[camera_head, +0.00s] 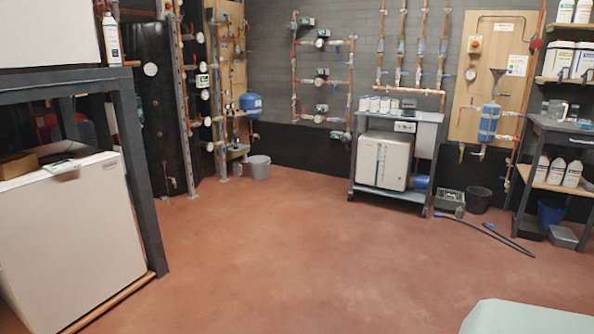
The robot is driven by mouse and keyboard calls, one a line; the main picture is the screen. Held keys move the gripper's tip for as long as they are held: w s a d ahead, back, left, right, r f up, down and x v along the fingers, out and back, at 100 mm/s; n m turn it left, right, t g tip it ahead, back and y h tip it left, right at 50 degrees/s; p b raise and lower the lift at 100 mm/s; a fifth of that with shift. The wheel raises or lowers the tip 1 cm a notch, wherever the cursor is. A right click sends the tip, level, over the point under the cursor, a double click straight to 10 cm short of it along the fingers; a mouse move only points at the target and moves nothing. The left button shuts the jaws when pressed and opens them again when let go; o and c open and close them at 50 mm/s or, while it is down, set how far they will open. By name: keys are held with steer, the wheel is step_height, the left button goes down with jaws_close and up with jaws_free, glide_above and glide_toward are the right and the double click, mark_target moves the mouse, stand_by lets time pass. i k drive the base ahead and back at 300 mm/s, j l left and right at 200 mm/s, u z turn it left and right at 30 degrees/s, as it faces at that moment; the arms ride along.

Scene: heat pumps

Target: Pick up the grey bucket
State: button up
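A grey bucket (258,167) stands upright on the red floor at the far wall, left of centre. It is beside the copper pipework on the wooden panel, below a blue vessel. My gripper is not in view, so its state does not show. Nothing is seen touching the bucket.
A wide stretch of bare red floor (280,240) lies in front of the bucket. A white unit under a dark bench (128,150) stands at left. A grey cart (424,150) with a white box, a black bucket (478,200), hoses (508,240) and shelves are at right.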

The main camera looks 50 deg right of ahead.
mark_target(259, 165)
steer(key=z, duration=1.35)
steer(key=i+u, duration=0.15)
steer(key=i, duration=5.35)
steer(key=i+z, duration=0.1)
steer(key=i, duration=0.4)
steer(key=i+j+z, duration=0.1)
steer(key=i, duration=0.35)
steer(key=i+j+z, duration=0.1)
steer(key=i, duration=0.4)
steer(key=i+j+z, duration=0.25)
steer(key=i+z, duration=0.2)
steer(key=i+j+z, duration=0.45)
steer(key=i+j, duration=0.05)
steer(key=i, duration=0.1)
